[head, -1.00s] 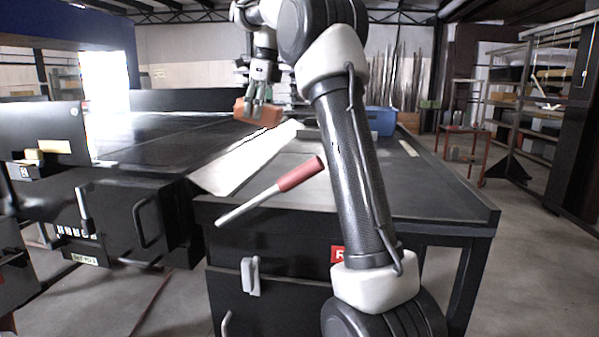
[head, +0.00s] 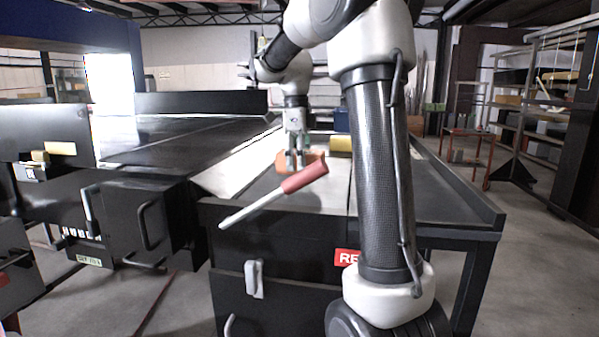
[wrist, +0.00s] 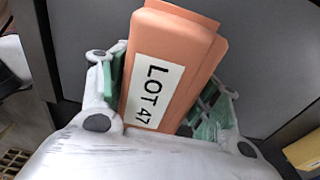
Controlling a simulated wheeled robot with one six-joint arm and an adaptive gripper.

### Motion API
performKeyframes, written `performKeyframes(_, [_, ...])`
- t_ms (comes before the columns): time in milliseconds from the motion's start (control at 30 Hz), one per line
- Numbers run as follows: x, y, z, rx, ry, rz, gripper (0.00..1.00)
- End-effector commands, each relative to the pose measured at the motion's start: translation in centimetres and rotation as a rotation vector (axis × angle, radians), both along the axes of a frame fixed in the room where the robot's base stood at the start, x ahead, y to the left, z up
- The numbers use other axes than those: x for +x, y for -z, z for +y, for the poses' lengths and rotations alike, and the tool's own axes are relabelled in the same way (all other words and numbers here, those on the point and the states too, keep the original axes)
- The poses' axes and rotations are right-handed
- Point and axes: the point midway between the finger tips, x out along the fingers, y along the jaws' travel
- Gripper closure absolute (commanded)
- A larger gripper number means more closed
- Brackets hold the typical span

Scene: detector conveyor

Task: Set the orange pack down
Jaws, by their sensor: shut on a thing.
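The orange pack (wrist: 178,45) fills the middle of the wrist view, with a white label reading "LOT 47". My gripper (wrist: 170,105) is shut on it, with green-padded fingers along its two sides. The pack's lower part is partly hidden behind a red handle in the head view. I cannot tell whether the pack touches the surface below.
A pale sloped plate (head: 235,170) joins the conveyor (head: 170,145) at left. The table's right part is bare, with a raised rim.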

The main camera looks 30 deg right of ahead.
Motion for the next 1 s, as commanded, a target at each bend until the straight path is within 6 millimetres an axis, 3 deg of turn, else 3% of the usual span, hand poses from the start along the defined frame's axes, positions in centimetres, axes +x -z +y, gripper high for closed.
performKeyframes(233, [-0.1,3.2,0.0,0.0,0.0,0.001,0.77])
performKeyframes(567, [0.0,3.5,0.0,0.0,0.0,0.0,0.77])
performKeyframes(600, [0.0,3.6,0.0,0.001,0.0,0.001,0.36])
performKeyframes(700, [0.0,3.6,0.0,0.001,0.0,0.001,0.18])
performKeyframes(1000, [0.0,3.6,0.0,0.001,0.0,0.001,0.16])
